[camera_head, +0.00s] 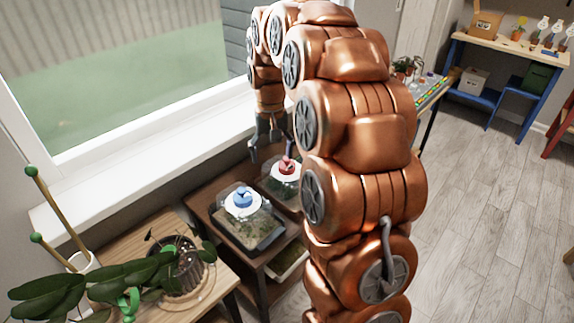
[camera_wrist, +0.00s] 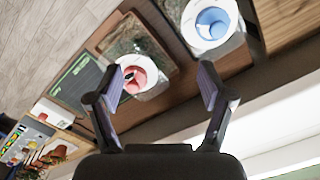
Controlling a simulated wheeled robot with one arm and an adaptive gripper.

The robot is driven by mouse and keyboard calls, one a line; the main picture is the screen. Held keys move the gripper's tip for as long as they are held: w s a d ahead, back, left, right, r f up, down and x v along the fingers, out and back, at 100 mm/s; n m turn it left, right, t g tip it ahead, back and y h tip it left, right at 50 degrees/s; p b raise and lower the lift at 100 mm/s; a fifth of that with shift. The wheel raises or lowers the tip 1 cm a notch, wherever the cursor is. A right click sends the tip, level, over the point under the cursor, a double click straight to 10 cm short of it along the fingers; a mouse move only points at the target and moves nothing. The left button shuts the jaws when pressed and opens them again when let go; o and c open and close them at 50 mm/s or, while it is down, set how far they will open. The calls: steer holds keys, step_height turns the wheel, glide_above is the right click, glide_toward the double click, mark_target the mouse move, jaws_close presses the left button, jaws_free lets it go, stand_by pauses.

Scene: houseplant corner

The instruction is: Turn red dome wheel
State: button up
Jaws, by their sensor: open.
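The red wheel (camera_head: 286,166) sits on top of a clear dome over a planted tray, on a dark brown shelf unit below the window. It also shows in the wrist view (camera_wrist: 136,78), on a white round cap, between my fingers but nearer the left one. My gripper (camera_head: 270,150) is above and beside this dome, pointing down. In the wrist view my gripper (camera_wrist: 152,92) is open with nothing between its fingertips. Whether a finger touches the wheel cannot be told. My arm hides the right part of the red dome in the head view.
A second dome with a blue wheel (camera_head: 242,196) stands close to the left of the red one. A wooden table (camera_head: 152,226) with potted plants is at front left. The window sill (camera_head: 150,160) runs behind the shelf. A dark green board (camera_wrist: 78,84) lies beside the red dome.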

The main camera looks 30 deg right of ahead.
steer(key=m, duration=0.2)
glide_above(287, 163)
steer(key=f, duration=0.2)
steer(key=w+f, duration=0.1)
steer(key=f, duration=0.1)
steer(key=shift+d+b, duration=0.25)
steer(key=shift+b, duration=0.1)
steer(key=shift+f+p, duration=0.8)
steer(key=shift+f, duration=3.1)
steer(key=shift+c, duration=0.4)
steer(key=c, duration=1.1)
